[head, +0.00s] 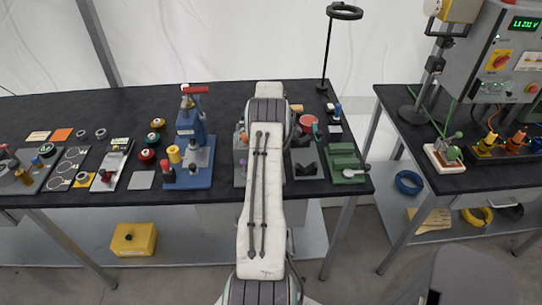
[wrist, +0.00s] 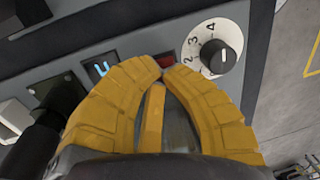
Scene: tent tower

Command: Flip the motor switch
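In the wrist view my gripper (wrist: 161,67) has two yellow ribbed fingers whose tips come together close to a grey panel (wrist: 123,42). A small red part (wrist: 165,61) shows just beyond the tips; I cannot tell whether they touch it. A black rotary knob (wrist: 217,57) on a white numbered dial is to the right of the tips. A lit blue mark (wrist: 101,69) is to the left. No label names the motor switch, and the fingers hide part of the panel. My gripper is not visible in the head view.
In the head view a long black table (head: 60,115) carries several tools and a blue press (head: 193,143). A second table (head: 415,145) at the right holds a grey control cabinet (head: 480,52) with a yellow-and-red switch (head: 498,61). Open floor shows at right in the wrist view.

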